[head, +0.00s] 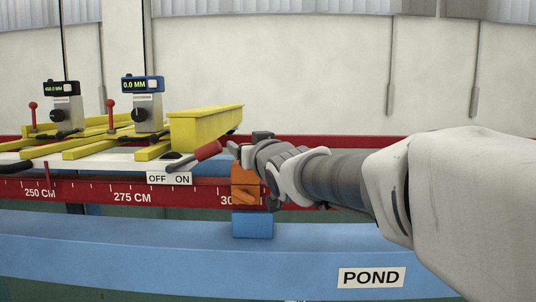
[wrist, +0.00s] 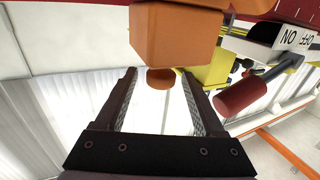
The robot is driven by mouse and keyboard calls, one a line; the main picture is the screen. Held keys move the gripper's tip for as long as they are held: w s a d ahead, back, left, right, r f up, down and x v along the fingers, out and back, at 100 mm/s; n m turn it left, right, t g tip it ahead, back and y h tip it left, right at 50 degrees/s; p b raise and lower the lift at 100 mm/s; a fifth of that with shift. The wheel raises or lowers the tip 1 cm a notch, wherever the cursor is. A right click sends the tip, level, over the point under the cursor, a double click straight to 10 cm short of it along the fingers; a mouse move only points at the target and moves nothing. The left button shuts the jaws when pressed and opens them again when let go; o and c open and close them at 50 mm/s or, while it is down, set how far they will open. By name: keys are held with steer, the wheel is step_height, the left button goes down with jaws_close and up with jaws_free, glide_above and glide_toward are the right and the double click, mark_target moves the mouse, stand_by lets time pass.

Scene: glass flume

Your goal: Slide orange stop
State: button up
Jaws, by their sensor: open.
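The orange stop (head: 244,186) sits on the red scale rail, near the 300 cm end of the visible marks. My gripper comes in from the right at the stop's upper part, and my arm hides some of it. In the wrist view the stop's orange block (wrist: 174,36) fills the top middle. A round orange knob (wrist: 160,79) shows below the block, between the fingers of my gripper (wrist: 158,76). The jaws are open, with a finger on each side of the knob. I cannot tell whether either finger touches it.
A red-handled lever (head: 195,156) by the OFF/ON label (head: 169,178) is close left of my gripper; its handle (wrist: 241,95) also shows in the wrist view. A yellow beam (head: 206,125) stands behind. The blue POND rail (head: 300,243) runs in front.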

steer(key=v, duration=1.6)
steer(key=shift+s+p, duration=0.3)
steer(key=shift+s, duration=0.05)
steer(key=shift+d, duration=0.1)
